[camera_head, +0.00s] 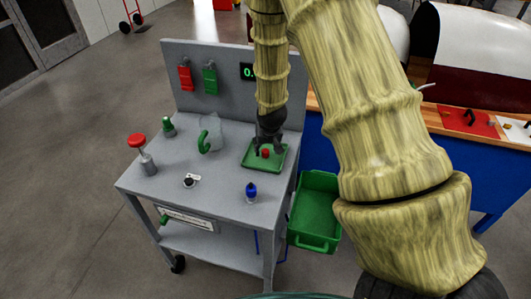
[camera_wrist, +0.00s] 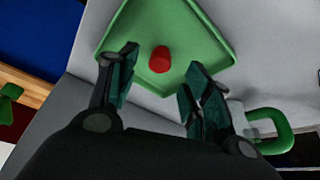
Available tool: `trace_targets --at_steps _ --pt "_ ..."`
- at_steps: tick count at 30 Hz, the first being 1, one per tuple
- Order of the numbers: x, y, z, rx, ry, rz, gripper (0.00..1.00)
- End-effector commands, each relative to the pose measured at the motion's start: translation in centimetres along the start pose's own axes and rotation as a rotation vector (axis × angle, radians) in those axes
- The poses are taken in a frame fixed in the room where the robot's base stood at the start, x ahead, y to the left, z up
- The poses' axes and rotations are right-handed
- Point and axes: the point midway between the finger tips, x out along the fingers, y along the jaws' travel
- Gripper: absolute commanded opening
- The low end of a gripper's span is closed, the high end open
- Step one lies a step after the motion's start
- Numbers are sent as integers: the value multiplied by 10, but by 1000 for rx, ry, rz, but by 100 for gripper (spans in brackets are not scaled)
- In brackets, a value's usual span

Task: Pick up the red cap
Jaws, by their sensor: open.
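The red cap (camera_head: 265,153) is a small red piece in the green tray (camera_head: 249,165) on the grey cart top. In the wrist view the red cap (camera_wrist: 160,58) lies in the green tray (camera_wrist: 200,20), beyond my fingertips and between their lines. My gripper (camera_head: 268,148) points down over the tray. In the wrist view my gripper (camera_wrist: 158,72) is open, with its two fingers apart and nothing between the pads. From these views I cannot tell the exact height of the fingertips above the tray.
A red-topped post (camera_head: 138,142), a green-handled clear jug (camera_head: 208,137), a small green-topped item (camera_head: 168,127) and a blue piece (camera_head: 251,192) stand on the cart. A green bin (camera_head: 318,210) hangs at its right side. A back panel (camera_head: 220,58) rises behind.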

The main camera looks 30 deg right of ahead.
Motion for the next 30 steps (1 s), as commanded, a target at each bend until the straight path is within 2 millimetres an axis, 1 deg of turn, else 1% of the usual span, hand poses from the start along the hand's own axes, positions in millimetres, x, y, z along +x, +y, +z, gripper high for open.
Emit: trace_targets --at_steps 12,17,23,24,26,27,30 --pt "33 1 -1 -1 -1 0 49" --pt "38 0 -1 0 0 0 49" --pt "39 0 -1 0 0 -1 49" --pt "39 0 -1 0 0 -1 48" --pt "39 0 -1 0 0 0 37" --pt "39 0 -1 0 0 0 29" --pt "39 0 -1 0 0 0 12"
